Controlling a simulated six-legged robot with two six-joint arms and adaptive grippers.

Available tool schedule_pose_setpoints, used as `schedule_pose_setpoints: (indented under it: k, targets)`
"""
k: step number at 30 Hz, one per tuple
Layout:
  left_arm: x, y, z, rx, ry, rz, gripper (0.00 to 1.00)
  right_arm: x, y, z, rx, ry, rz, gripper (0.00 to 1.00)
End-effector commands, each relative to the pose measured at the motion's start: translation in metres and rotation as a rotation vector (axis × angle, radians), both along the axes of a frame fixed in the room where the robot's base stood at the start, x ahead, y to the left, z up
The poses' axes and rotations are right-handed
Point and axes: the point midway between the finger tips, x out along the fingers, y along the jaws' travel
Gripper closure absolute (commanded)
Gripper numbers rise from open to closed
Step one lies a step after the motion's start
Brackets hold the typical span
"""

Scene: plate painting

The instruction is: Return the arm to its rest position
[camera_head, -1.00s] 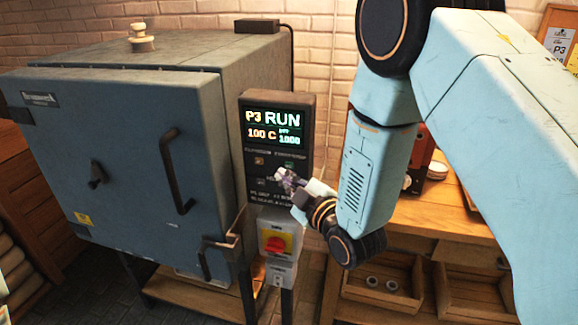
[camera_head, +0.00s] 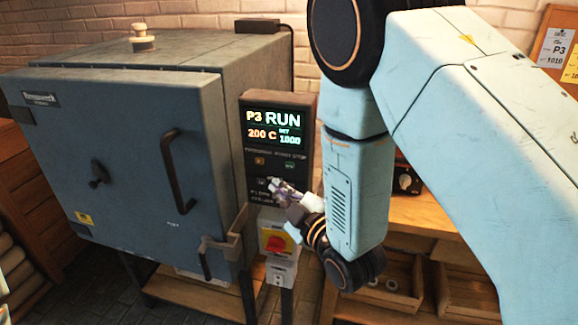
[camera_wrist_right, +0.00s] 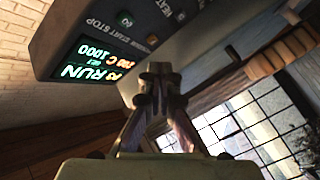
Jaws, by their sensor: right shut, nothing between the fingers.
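My right arm (camera_head: 357,190) comes in from the right and reaches down to the kiln's control panel. My right gripper (camera_head: 275,188) is shut and empty in front of the panel's lower buttons. In the right wrist view the closed fingers (camera_wrist_right: 158,78) meet at their tips with nothing between them, and the panel shows behind them. I cannot tell whether the tips touch the panel. The control panel (camera_head: 245,135) has a lit display (camera_head: 275,127) reading P3 RUN, 200 C, set 1000.
The blue-grey kiln (camera_head: 125,215) has its door closed, with a protruding handle (camera_head: 174,175). A red and yellow switch (camera_head: 277,241) sits below the panel. A wooden bench (camera_head: 425,215) with open drawers stands behind my arm.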

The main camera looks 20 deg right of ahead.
Motion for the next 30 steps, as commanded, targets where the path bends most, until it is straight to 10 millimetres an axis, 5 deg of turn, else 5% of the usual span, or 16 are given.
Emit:
schedule_pose_setpoints:
  k: [9, 13, 20, 30]
  targets:
    - [0.0, 0.0, 0.0, 0.0, 0.0, 0.0, 0.59, 0.0, 0.0, 0.0, 0.01, 0.004, -0.001, 1.0]
    - [0.0, 0.0, 0.0, 0.0, 0.0, 0.0, 0.59, -0.003, -0.004, -0.022, 0.107, 0.123, -0.029, 1.0]
    - [0.0, 0.0, -0.024, 0.0, 0.0, 0.0, 0.59, -0.067, -0.032, -0.147, 0.356, 0.606, -0.249, 1.0]
    - [0.0, 0.0, -0.087, 0.0, 0.0, 0.0, 0.59, -0.218, -0.06, -0.316, 0.534, 1.141, -0.631, 1.0]
